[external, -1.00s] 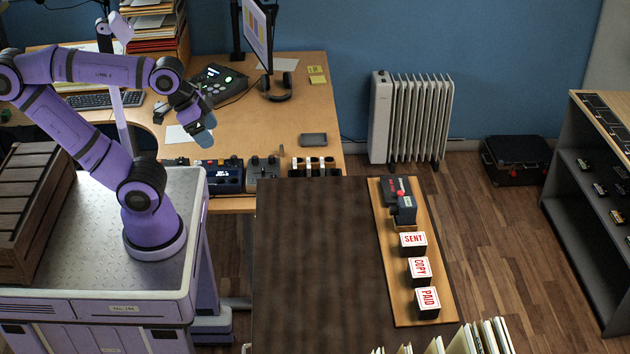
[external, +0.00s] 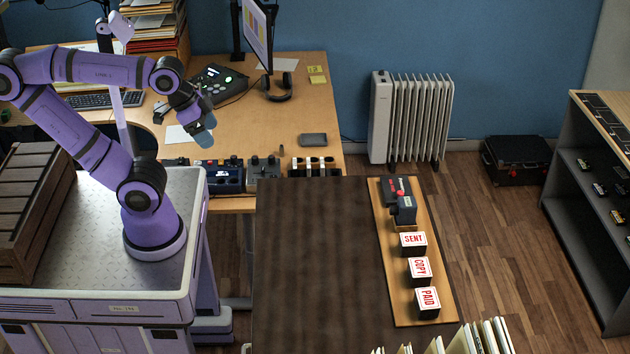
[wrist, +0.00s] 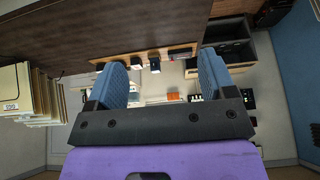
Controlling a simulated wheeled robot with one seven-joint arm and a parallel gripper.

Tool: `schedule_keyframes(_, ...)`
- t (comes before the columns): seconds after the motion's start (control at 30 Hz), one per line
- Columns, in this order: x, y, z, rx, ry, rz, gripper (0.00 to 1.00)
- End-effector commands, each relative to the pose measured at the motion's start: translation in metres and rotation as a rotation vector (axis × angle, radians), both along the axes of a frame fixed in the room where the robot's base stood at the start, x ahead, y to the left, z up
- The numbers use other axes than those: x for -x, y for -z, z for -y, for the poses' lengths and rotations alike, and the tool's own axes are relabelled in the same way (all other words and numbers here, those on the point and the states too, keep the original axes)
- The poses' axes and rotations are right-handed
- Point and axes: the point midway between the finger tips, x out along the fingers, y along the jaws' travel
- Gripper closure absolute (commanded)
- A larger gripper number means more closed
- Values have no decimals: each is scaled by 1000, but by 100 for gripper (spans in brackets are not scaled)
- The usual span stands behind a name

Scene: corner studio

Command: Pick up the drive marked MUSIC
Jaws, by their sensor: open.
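No marking that reads MUSIC is legible in either view, so I cannot tell which thing is that drive. A small dark grey flat case (external: 313,139) lies near the right edge of the wooden desk; any label on it is too small to read. My gripper (external: 204,136) hangs over the front of the desk, to the left of that case and apart from it. In the wrist view my gripper (wrist: 162,78) shows two blue fingers spread wide with nothing between them.
A dark brown tabletop (external: 315,265) is largely clear. A wooden board (external: 440,308) on its right holds blocks lettered SENT, COPY and PAID and a dark device. Control boxes (external: 226,176) line the desk's front edge. A shelf (external: 578,215) at right holds several small items.

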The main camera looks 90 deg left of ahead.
Motion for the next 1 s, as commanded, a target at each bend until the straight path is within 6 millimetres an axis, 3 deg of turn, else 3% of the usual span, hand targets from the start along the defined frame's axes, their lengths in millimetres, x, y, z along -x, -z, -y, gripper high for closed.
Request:
schedule_keyframes(0.03, 0, 0, 0, 0, 0, 0, 12)
schedule_keyframes(0.1, 0, 0, 0, 0, 0, 0, 0)
schedule_keyframes(0.33, -1, 0, 0, -1, 0, -1, 0)
schedule_keyframes(0.47, -13, -4, -4, -7, -4, -12, 0)
schedule_keyframes(0.77, -83, -17, -32, -41, -15, -75, 0)
schedule_keyframes(1.0, -145, -14, -67, -62, -20, -127, 0)
